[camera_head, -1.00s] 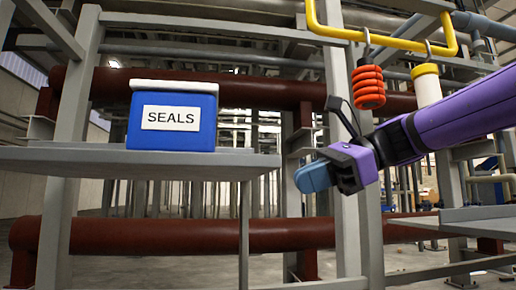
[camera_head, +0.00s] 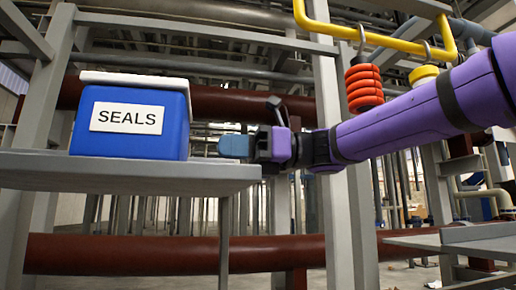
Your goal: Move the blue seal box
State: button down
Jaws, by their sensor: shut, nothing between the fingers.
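The blue seal box (camera_head: 150,142) stands upright on a grey shelf (camera_head: 120,175) at the left. It has a white lid (camera_head: 135,80) and a white label reading SEALS (camera_head: 127,119). My gripper (camera_head: 234,146) is shut and empty, its blue fingertips pointing left at the box's right side, over the shelf's right end. A gap shows between the fingertips and the box in this view. How far apart they are in depth I cannot tell.
A grey upright post (camera_head: 333,120) stands just behind my arm. Orange rings (camera_head: 364,88) and a yellow-topped item (camera_head: 424,75) hang from a yellow bar (camera_head: 380,41) above my arm. Brown pipes run behind. A lower grey shelf (camera_head: 470,240) is at the right.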

aim_at(186, 144)
jog(key=shift+x, duration=2.5)
jog(key=shift+a, duration=0.1)
